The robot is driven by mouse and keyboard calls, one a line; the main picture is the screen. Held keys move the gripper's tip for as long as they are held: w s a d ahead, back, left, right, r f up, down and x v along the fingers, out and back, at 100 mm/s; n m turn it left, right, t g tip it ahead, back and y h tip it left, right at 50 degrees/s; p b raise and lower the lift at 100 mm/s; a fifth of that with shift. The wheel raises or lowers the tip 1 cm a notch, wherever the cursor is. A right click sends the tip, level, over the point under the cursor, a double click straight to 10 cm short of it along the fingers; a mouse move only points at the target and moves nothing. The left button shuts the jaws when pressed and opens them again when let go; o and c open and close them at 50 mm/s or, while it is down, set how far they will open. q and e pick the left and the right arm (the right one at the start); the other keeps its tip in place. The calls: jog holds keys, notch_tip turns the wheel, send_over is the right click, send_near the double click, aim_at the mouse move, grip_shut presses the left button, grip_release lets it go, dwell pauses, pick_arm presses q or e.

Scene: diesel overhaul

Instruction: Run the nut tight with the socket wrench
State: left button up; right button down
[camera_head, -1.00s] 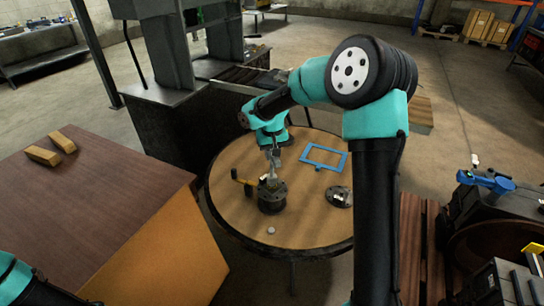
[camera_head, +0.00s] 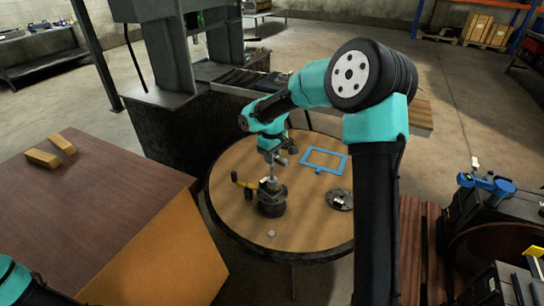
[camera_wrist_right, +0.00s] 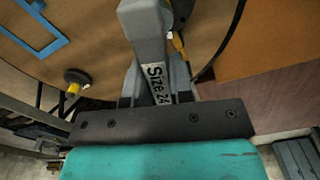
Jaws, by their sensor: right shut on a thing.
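My right gripper (camera_head: 275,160) is above the round wooden table, pointing down over a dark flanged part (camera_head: 271,201). In the right wrist view the gripper (camera_wrist_right: 156,82) is shut on the grey socket wrench (camera_wrist_right: 145,28), which has a "Size 24" label. In the head view the wrench (camera_head: 271,173) stands roughly upright between the gripper and the dark part. I cannot make out the nut; the wrench and the part's top hide it or it is too small. My left gripper is out of view.
On the round table (camera_head: 315,225) are a yellow-and-black tool (camera_head: 248,187), a blue frame (camera_head: 324,160), a dark disc (camera_head: 339,198) and a small grey piece (camera_head: 271,233). A brown bench (camera_head: 95,215) with two wooden blocks stands at left. The table's front is mostly clear.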

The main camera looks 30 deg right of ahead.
jog(key=n, duration=2.6)
jog(key=shift+n, duration=0.4)
jog(key=shift+f, duration=0.1)
